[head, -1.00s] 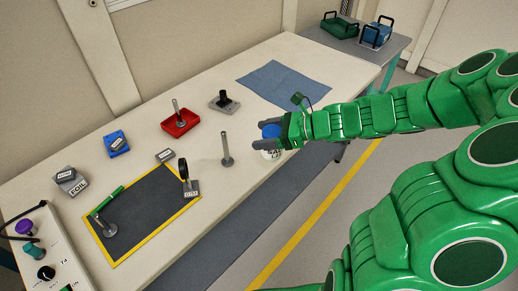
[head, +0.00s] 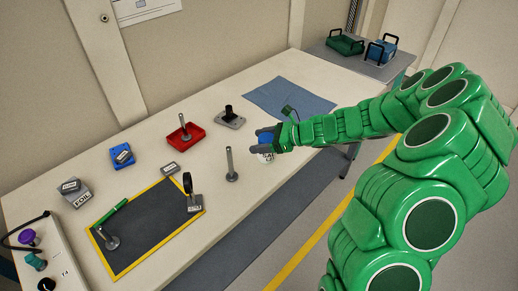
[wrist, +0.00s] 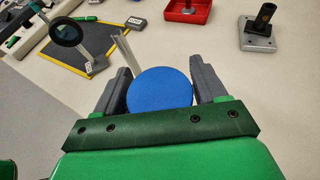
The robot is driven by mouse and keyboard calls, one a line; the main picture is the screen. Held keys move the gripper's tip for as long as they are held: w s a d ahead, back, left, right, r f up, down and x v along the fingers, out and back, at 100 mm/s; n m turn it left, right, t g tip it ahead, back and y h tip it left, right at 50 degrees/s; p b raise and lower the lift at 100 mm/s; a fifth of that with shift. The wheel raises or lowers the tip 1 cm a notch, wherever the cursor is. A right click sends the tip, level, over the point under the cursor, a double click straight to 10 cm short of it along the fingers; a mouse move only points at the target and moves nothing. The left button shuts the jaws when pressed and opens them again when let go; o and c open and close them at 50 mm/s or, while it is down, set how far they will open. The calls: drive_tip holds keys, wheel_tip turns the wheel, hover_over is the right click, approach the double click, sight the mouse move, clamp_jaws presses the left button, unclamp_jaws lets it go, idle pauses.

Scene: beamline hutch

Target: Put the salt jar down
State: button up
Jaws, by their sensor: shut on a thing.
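The salt jar (head: 265,150) is white with a blue lid and a partly hidden label. It is at the front edge of the white table (head: 215,190), right of a metal post. My gripper (head: 266,137) is shut on the jar, with one finger on each side of the lid. In the wrist view the blue lid (wrist: 160,88) sits between the two grey fingers. The jar looks upright. I cannot tell whether its base touches the table.
A metal post (head: 231,164) stands just left of the jar. A black mat with yellow border (head: 150,228), a red tray (head: 186,135) and a grey block with a black tube (head: 231,118) are on the table. A blue cloth (head: 285,97) lies flat behind the jar.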

drive_tip(key=shift+w+a+f, duration=0.1)
drive_tip(key=shift+w+f, duration=0.35)
drive_tip(key=shift+f, duration=0.65)
drive_tip(key=shift+w+a+f, duration=0.15)
drive_tip(key=shift+w+f, duration=0.35)
drive_tip(key=shift+f, duration=0.55)
drive_tip(key=shift+w+a+f, duration=0.1)
drive_tip(key=shift+w+f, duration=0.35)
drive_tip(key=shift+f, duration=0.65)
drive_tip(key=shift+f, duration=0.15)
drive_tip(key=o, duration=1.3)
